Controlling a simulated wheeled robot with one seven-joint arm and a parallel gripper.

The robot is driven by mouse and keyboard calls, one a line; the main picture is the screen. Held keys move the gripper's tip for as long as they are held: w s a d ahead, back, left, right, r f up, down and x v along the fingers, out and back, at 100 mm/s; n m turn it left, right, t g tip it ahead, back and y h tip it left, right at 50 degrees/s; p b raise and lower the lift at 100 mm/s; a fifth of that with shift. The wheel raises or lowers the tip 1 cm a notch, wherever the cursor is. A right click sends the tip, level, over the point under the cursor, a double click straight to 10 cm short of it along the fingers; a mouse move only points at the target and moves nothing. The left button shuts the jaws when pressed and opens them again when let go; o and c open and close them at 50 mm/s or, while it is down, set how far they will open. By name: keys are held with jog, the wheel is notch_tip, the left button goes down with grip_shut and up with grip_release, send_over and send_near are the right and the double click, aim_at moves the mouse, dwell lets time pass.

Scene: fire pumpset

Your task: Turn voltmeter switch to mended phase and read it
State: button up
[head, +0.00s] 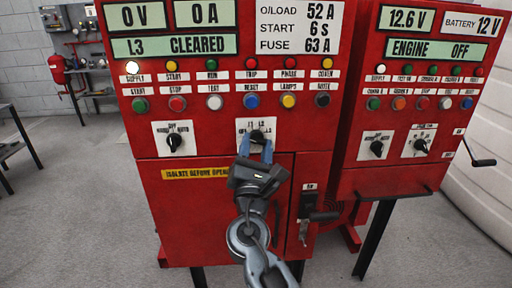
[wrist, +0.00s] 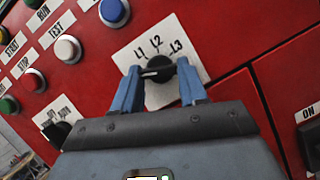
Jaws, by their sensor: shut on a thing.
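The voltmeter switch is a black knob (head: 257,136) on a white plate marked L1, L2 and L3, on the red panel. In the wrist view the knob (wrist: 159,88) sits between the blue fingertips of my gripper (wrist: 159,72), which is shut on it. A pale mark on the knob seems to face the L1 side, but the fingers partly hide it. In the head view my gripper (head: 255,148) reaches the plate from below. The voltmeter display (head: 135,15) reads 0 V. The display below it (head: 174,46) reads L3 CLEARED.
The ammeter display (head: 204,13) reads 0 A. Another rotary switch (head: 174,142) is left of the voltmeter switch. Rows of coloured buttons run above. A switch with a handle (head: 307,215) is at lower right. A second red panel (head: 400,180) stands at the right.

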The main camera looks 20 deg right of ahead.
jog(key=c, duration=0.3)
